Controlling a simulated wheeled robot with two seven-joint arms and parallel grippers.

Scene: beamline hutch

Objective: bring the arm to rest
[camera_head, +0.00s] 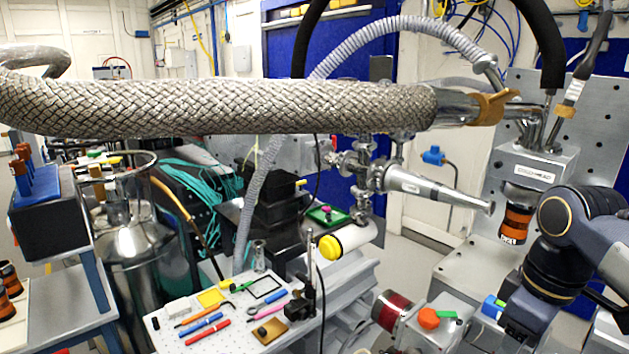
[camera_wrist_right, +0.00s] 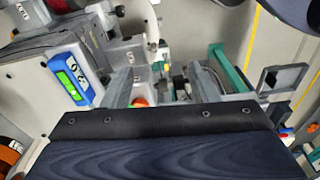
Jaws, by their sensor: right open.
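My right arm (camera_head: 560,240) comes in from the right edge in the head view, bent, with its dark joints beside the grey cold-head stand. Its gripper does not show clearly there. In the right wrist view my right gripper (camera_wrist_right: 160,88) shows two grey fingers spread apart beyond the dark gripper body. I see nothing held between them. An orange-red knob (camera_wrist_right: 140,102) shows beyond the fingers; whether they touch it I cannot tell. My left arm and gripper are not in view.
A braided hose (camera_head: 220,107) spans the upper head view. An orange-banded cylinder (camera_head: 515,222) hangs close beside my right arm. A tool board (camera_head: 222,330) lies front centre. A blue-and-green device (camera_wrist_right: 70,76) is left of the fingers. Pale floor (camera_head: 405,262) shows behind the bench.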

